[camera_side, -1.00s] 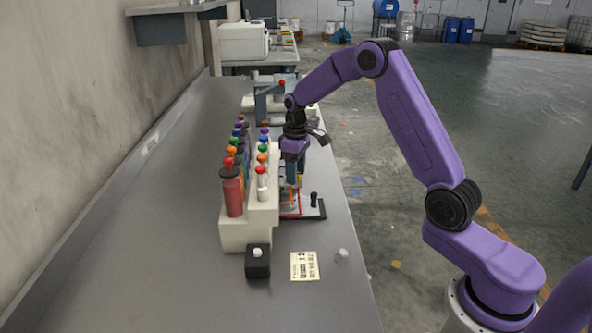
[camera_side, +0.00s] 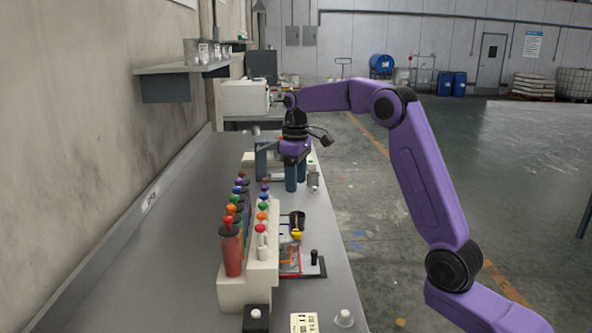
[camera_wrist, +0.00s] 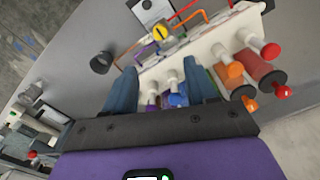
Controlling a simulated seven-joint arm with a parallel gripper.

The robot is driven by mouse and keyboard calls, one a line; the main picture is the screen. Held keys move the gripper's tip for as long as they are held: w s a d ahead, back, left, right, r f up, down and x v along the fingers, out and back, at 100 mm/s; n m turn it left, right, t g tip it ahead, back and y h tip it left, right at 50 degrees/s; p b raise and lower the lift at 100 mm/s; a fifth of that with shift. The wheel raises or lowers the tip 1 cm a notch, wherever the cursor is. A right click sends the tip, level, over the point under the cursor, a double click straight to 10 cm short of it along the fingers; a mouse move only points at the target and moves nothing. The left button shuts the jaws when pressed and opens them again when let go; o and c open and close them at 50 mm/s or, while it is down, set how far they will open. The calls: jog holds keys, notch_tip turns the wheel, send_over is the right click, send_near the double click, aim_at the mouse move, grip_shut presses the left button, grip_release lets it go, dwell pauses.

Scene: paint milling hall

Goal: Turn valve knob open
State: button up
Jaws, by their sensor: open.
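A small yellow knob (camera_side: 296,236), which looks like the valve knob, sits beside coloured pipes on a board right of the bottle rack. In the wrist view the yellow knob (camera_wrist: 161,33) carries a dark mark and lies beyond my fingertips, near the top. Its exact turn is hard to read. My gripper (camera_side: 297,186) is open, pointing down above the bench, behind the knob in the side view and apart from it. In the wrist view my gripper (camera_wrist: 163,80) has its two blue fingers spread, with rack bottles showing between them.
The white rack (camera_side: 247,290) holds several bottles with coloured caps, left of the knob. A dark cup (camera_side: 297,218) stands close behind the knob. A black block (camera_side: 256,318) and a label card (camera_side: 304,323) lie at the front. The bench's left side is clear.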

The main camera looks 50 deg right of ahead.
jog(key=shift+r, duration=1.15)
jog(key=s+a+f+n, duration=0.3)
jog(key=s+a+n, duration=0.1)
jog(key=s+a, duration=1.2)
jog(key=s+d+f+n, duration=0.1)
jog(key=s+f+n, duration=0.1)
jog(key=s, duration=0.9)
jog(key=s+d+f+n, duration=0.1)
jog(key=s+f, duration=0.3)
jog(key=s, duration=0.8)
jog(key=shift+d+f+n, duration=0.2)
jog(key=shift+f+n, duration=0.1)
jog(key=shift+n, duration=0.5)
jog(key=shift+c, duration=0.4)
